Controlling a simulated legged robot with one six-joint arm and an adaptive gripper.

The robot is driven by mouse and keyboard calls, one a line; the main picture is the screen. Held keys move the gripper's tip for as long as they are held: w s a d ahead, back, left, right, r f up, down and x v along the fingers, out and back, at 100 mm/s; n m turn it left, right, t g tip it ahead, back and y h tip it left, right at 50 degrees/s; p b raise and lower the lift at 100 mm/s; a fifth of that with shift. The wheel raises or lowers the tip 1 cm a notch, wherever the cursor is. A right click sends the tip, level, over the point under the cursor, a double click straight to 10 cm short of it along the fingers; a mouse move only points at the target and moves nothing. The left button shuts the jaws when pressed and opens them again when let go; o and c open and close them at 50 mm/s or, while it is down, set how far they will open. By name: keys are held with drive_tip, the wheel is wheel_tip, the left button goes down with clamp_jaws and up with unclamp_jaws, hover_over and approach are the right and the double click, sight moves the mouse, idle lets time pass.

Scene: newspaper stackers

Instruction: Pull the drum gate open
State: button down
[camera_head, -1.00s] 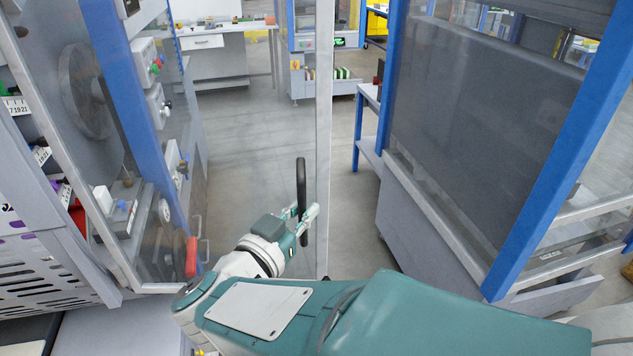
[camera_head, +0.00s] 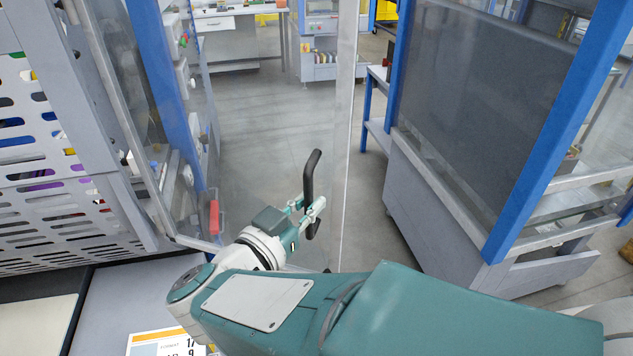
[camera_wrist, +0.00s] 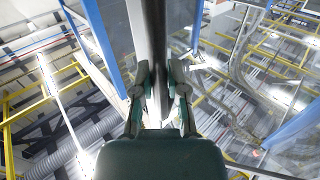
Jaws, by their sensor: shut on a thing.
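The drum gate (camera_head: 343,130) is a clear panel with a pale metal edge, standing upright in the middle of the head view. A black vertical bar handle (camera_head: 312,172) is fixed near that edge. My gripper (camera_head: 313,212) is shut on the lower part of this handle. In the wrist view, the two fingers of my gripper (camera_wrist: 158,88) close on either side of the dark handle (camera_wrist: 155,35). The fingers hide part of the handle.
A blue-framed machine with a dark panel (camera_head: 480,120) stands at the right. A perforated grey rack (camera_head: 50,190) and a blue post (camera_head: 165,90) are at the left. A red handle (camera_head: 214,217) is left of my gripper. Grey floor (camera_head: 265,110) lies open beyond the gate.

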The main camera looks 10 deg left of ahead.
drive_tip(key=c, duration=0.6)
unclamp_jaws()
drive_tip(key=shift+a, duration=0.1)
drive_tip(key=shift+c, duration=0.2)
drive_tip(key=shift+a, duration=0.1)
drive_tip(key=v, duration=1.2)
drive_tip(key=shift+f, duration=0.15)
drive_tip(key=shift+a, duration=0.15)
